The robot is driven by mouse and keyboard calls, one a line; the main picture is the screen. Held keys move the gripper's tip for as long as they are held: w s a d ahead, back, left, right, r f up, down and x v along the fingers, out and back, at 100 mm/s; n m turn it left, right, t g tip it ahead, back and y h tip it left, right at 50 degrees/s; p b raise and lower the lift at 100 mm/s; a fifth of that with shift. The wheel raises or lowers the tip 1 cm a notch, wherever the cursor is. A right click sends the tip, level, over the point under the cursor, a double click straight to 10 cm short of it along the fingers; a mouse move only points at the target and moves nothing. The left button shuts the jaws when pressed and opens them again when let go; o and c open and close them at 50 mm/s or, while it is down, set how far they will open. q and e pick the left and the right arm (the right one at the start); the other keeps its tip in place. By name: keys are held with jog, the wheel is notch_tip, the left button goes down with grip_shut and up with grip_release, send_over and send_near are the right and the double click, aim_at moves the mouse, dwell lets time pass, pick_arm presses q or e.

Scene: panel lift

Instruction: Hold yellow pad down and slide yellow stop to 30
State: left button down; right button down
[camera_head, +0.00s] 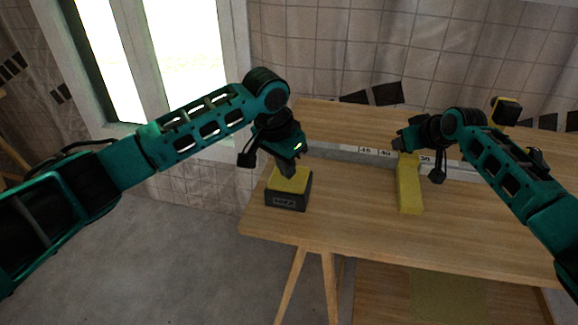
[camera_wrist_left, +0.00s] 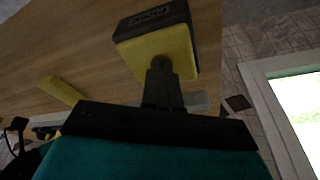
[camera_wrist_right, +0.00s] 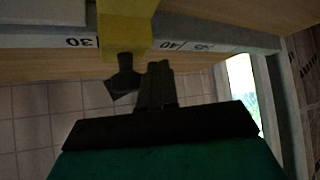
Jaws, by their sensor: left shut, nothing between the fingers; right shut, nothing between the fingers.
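The yellow pad (camera_head: 293,180) tops a black box at the table's left front corner; it also shows in the left wrist view (camera_wrist_left: 140,55). My left gripper (camera_head: 288,172) is shut, with its tips at the pad and seemingly touching it. The yellow stop (camera_head: 409,190) is a long bar crossing the numbered rail, between the 40 and 30 marks. In the right wrist view the stop (camera_wrist_right: 125,25) hides the scale between 30 and 40. My right gripper (camera_wrist_right: 156,70) is shut, beside the stop on its 40 side; contact cannot be told.
The pale rail (camera_head: 371,152) with printed numbers runs along the wooden table (camera_head: 350,205). My right forearm hides part of the rail's right side. The table between the black box (camera_head: 288,199) and the stop is clear. A tiled wall and a window stand behind.

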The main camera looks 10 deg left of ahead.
pick_arm(q)
jog(key=shift+s+f, duration=0.15)
jog(key=shift+f, duration=0.15)
pick_arm(e)
jog(key=shift+a, duration=1.55)
notch_tip(320, 180, up, 8)
pick_arm(q)
jog(key=shift+w+d+v, duration=0.1)
jog(key=shift+w+v, duration=0.1)
jog(key=shift+v, duration=0.75)
jog(key=shift+w+d+v, duration=0.15)
jog(key=shift+w+v, duration=0.05)
jog(key=shift+v, duration=0.75)
jog(key=shift+w+r, duration=0.15)
jog(key=shift+r, duration=2.75)
pick_arm(e)
jog(key=shift+f, duration=0.1)
